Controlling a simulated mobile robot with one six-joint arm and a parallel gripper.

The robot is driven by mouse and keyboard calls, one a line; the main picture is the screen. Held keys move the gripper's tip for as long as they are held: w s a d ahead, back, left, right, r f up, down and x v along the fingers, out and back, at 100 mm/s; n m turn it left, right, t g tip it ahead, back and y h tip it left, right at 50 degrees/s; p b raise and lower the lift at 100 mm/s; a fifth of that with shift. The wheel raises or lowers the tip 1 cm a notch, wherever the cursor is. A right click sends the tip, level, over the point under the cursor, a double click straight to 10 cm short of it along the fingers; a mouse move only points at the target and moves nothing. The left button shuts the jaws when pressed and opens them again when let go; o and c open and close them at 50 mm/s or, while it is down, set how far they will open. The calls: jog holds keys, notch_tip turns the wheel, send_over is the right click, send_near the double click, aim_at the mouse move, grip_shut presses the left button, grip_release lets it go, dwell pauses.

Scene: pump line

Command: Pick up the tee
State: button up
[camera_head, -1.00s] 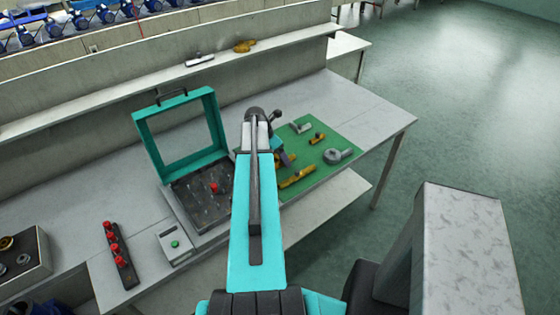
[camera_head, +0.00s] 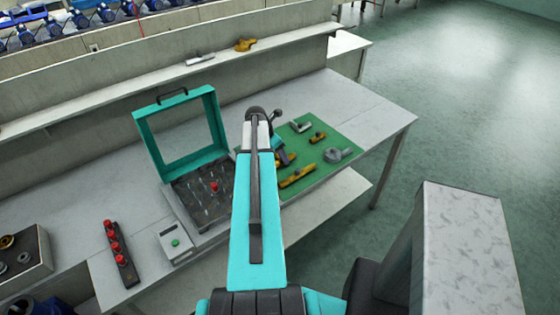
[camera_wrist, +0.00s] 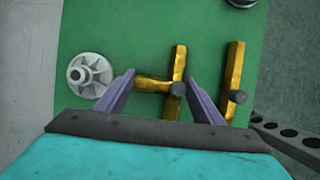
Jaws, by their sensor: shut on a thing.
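The brass tee (camera_wrist: 178,62) is in the middle of the wrist view, over the green mat. Its straight run points up and down the picture, and its branch points left. My gripper (camera_wrist: 158,77) is shut on the tee, with one purple finger at the branch end and the other at the run. I cannot tell whether the tee is touching the mat. In the head view my gripper (camera_head: 280,152) is low over the mat's left part, mostly behind my arm. Some brass shows beside it there, mostly hidden.
On the green mat (camera_head: 335,170), another brass part (camera_wrist: 235,80) lies right of the tee in the wrist view, and a grey flanged part (camera_wrist: 90,76) lies left. An open teal-lidded case (camera_head: 140,130) stands left of my arm. The bench's right end (camera_head: 385,118) is clear.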

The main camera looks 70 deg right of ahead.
aim_at(278, 156)
jog(key=shift+r, duration=0.2)
notch_tip(278, 156, up, 10)
jog(key=b, duration=0.3)
jog(key=shift+f, duration=0.15)
dwell(0.4)
jog(key=shift+s, duration=0.1)
dwell(0.9)
